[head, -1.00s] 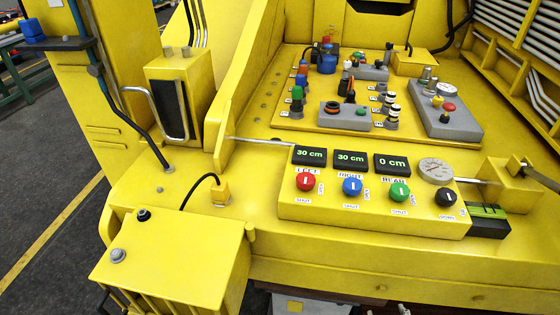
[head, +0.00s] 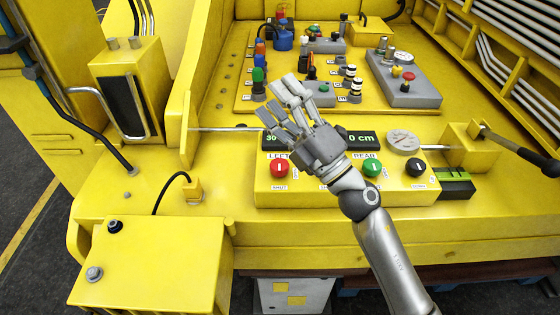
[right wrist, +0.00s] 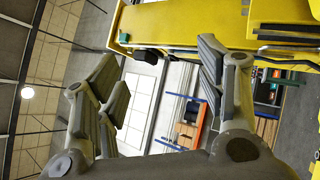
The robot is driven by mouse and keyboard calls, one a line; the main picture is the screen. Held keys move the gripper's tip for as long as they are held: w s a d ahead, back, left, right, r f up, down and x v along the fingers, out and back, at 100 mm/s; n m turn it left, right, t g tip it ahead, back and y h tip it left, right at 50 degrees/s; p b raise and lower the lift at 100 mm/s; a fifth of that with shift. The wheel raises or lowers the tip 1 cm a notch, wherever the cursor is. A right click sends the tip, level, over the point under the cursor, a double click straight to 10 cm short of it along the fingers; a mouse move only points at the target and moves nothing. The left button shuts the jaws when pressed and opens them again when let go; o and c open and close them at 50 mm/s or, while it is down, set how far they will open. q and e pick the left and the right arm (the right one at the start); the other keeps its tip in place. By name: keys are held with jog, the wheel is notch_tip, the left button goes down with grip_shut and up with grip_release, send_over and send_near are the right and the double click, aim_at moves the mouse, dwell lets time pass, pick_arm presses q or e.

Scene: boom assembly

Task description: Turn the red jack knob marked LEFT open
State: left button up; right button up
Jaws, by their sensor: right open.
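The red knob marked LEFT (head: 280,167) sits at the left end of the yellow jack panel (head: 310,196) in the head view, with a SHUT label below it. Its white mark looks upright. My right gripper (head: 280,105) is open and empty above the panel, up and to the right of the red knob and apart from it. It covers part of the displays and hides the blue knob. In the right wrist view the spread fingers (right wrist: 155,75) have nothing between them. My left gripper is not in view.
The green knob (head: 373,167) and black knob (head: 415,167) are to the right, below a gauge (head: 404,141). A lever (head: 520,152) sticks out at the far right. Grey control boxes (head: 404,80) stand behind. A yellow box (head: 150,262) is at front left.

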jog(key=s+a+n+g+y, duration=0.3)
jog(key=a+n+g, duration=0.4)
jog(key=n+g, duration=0.25)
jog(key=n+g+h, duration=0.4)
jog(key=n+h, duration=0.4)
jog(key=h, duration=0.9)
send_near(280, 164)
jog(key=p+x, duration=0.3)
jog(key=x, duration=0.5)
jog(key=shift+a, duration=0.1)
jog(key=shift+w+f, duration=0.1)
jog(key=shift+f, duration=0.35)
jog(key=c, duration=1)
